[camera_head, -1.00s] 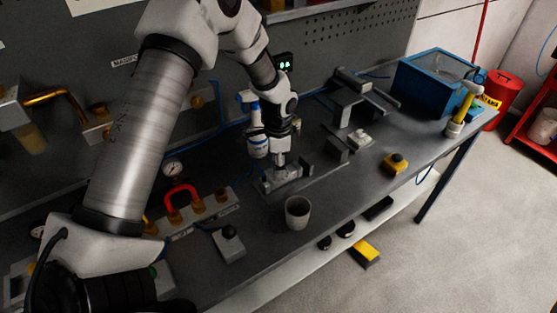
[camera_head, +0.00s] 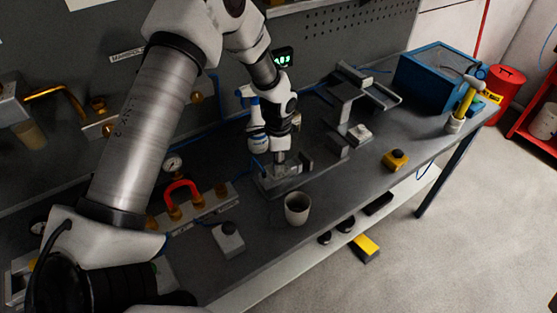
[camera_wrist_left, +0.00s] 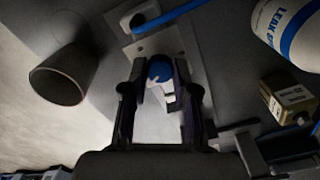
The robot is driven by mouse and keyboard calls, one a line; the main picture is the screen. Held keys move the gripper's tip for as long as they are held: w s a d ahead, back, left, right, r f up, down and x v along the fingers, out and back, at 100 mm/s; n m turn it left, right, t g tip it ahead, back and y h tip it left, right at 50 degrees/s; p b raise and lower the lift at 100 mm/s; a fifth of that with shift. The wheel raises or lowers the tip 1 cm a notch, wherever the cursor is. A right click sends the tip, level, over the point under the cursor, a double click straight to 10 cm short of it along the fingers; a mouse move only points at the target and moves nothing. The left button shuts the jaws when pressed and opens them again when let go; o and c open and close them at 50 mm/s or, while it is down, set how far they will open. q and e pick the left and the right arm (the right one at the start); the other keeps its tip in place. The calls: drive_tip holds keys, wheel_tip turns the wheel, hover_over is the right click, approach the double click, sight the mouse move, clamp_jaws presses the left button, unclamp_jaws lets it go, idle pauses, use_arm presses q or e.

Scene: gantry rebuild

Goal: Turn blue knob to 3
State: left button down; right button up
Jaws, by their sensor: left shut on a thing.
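The blue knob (camera_wrist_left: 159,70) shows in the left wrist view between my left fingers, with a white pointer-like mark at its lower side. It sits on a pale plate (camera_wrist_left: 160,44) with holes. My left gripper (camera_wrist_left: 158,78) is shut on the knob, one finger on each side. In the head view, my left gripper (camera_head: 279,158) points down at the grey fixture on the bench, and the knob is hidden there. The scale numbers around the knob cannot be read. My right gripper is not in view.
A grey cup (camera_head: 297,208) stands close in front of the fixture. A white-and-blue bottle (camera_wrist_left: 290,35) is near the gripper at the right. A grey bracket (camera_head: 352,100), a yellow button box (camera_head: 395,160) and a blue bin (camera_head: 437,78) stand farther right.

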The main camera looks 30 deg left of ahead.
use_arm(q)
drive_tip(key=shift+s+f+n, duration=0.2)
drive_tip(key=shift+n, duration=0.3)
drive_tip(key=n+p, duration=0.1)
drive_tip(key=n, duration=0.4)
drive_tip(key=n+p, duration=0.1)
drive_tip(key=n, duration=0.4)
drive_tip(key=shift+n, duration=0.4)
idle(0.4)
drive_tip(key=c, duration=0.9)
unclamp_jaws()
drive_tip(key=shift+w, duration=0.15)
